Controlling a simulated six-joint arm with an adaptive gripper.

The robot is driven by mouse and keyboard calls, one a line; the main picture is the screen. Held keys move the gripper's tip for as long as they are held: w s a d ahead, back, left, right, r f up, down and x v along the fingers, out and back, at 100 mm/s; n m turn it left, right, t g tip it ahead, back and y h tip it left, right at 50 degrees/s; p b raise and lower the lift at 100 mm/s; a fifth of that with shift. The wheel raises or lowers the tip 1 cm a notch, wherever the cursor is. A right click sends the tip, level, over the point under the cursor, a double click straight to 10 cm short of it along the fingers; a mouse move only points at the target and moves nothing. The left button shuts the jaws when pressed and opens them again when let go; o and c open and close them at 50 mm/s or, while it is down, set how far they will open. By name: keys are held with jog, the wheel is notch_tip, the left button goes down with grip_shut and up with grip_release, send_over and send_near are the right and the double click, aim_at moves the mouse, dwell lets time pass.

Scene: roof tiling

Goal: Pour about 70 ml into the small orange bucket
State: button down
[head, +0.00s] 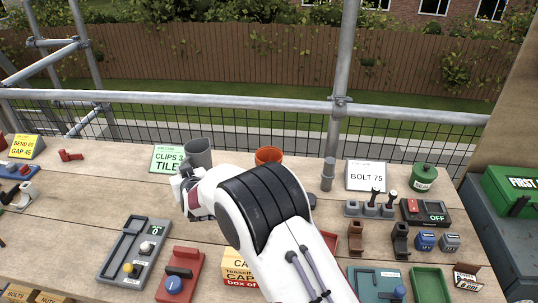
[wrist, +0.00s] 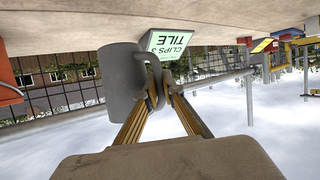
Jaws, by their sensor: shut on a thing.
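A grey jug (head: 198,153) stands upright near the back of the bench, its lower part hidden by my arm. My gripper (head: 180,188) is at its near side, mostly hidden behind my wrist. In the wrist view, which is upside down, my gripper (wrist: 165,88) is shut on the handle of the grey jug (wrist: 122,82). I cannot tell whether the jug touches the bench. The small orange bucket (head: 268,154) is to the right of the jug, its lower part hidden by my arm. Part of the bucket (wrist: 7,84) shows at the left edge of the wrist view.
A green "CLIPS 3 TILE" card (head: 168,158) stands left of the jug. A "BOLT 75" card (head: 366,175) and a green canister (head: 423,178) are at the right. A scaffold pole (head: 343,70) rises behind the bench. Latch boards and trays fill the front.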

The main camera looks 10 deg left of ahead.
jog(key=shift+w+d+f+m+t+h, duration=0.25)
jog(key=shift+w+m+t+h, duration=0.1)
jog(key=shift+w+m, duration=0.1)
jog(key=shift+w+d+f+m+t+h, duration=0.2)
jog(key=shift+w+m+t+h, duration=0.05)
jog(key=shift+w+m+h, duration=0.15)
jog(key=shift+w+d+f+m+t+h, duration=0.15)
jog(key=shift+w+d+f+m+h, duration=0.3)
jog(key=shift+d, duration=0.3)
jog(key=shift+w+d+f+m+t+h, duration=0.25)
jog(key=shift+w+d+m+h, duration=0.2)
jog(key=shift+d+h, duration=0.25)
jog(key=shift+w+d+f+m+t+h, duration=0.1)
jog(key=shift+w+d+f+m+h, duration=0.3)
jog(key=shift+d+m+h, duration=0.25)
jog(key=shift+d+f, duration=0.2)
jog(key=shift+d, duration=0.5)
jog(key=shift+w+r+y, duration=0.1)
jog(key=shift+y, duration=0.15)
